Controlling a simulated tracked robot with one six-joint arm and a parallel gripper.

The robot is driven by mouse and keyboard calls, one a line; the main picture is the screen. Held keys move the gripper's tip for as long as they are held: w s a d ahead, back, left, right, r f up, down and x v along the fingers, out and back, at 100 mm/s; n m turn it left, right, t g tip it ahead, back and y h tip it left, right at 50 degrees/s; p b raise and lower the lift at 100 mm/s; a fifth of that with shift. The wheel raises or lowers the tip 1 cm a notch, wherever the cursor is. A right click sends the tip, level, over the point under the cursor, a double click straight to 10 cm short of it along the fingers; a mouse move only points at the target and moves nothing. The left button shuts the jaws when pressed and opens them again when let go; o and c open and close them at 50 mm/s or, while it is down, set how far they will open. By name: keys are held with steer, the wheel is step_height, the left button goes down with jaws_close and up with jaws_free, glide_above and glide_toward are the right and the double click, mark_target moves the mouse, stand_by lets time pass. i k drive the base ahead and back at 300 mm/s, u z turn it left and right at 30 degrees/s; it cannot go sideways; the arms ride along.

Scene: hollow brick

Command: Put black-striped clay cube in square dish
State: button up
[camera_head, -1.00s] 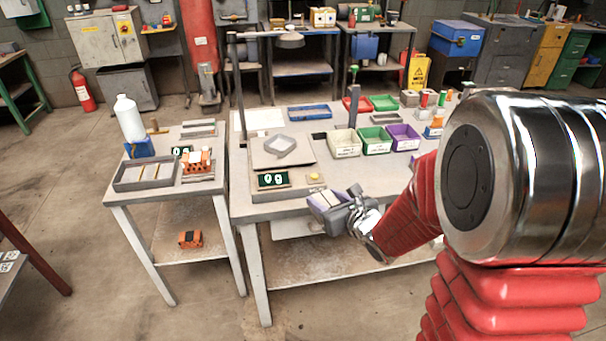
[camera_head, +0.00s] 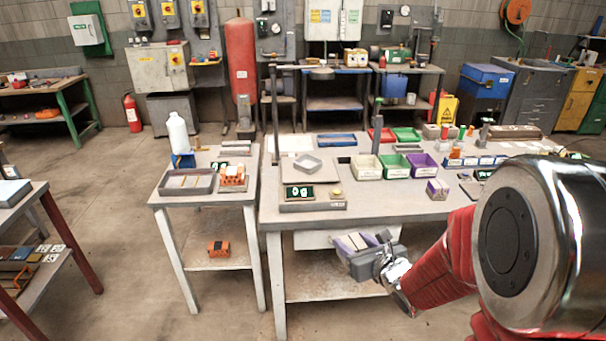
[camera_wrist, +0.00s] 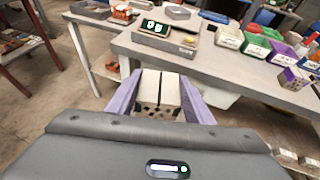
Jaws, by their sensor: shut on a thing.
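My gripper (camera_head: 352,241) is shut on a pale clay cube (camera_wrist: 157,90) with a black stripe down its top and dark holes in its near face. In the wrist view, the purple fingers of my gripper (camera_wrist: 156,98) press on both sides of the cube. In the head view they hold it in the air in front of the table's front edge. The square dish (camera_head: 307,166), grey with a pale inside, sits on a scale on the table, beyond and left of my gripper. The dish also shows at the top of the wrist view (camera_wrist: 177,13).
The scale's display (camera_head: 299,192) faces me at the table's front. Open bins, including a green one (camera_head: 395,168), stand right of the dish. A lamp post (camera_head: 274,115) rises behind it. A side table (camera_head: 163,201) with a tray and white bottle stands left. A purple-sided block (camera_head: 437,189) lies near the front edge.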

mark_target(308, 167)
steer(key=z, duration=1)
steer(key=i, duration=0.9)
steer(key=u, duration=1.9)
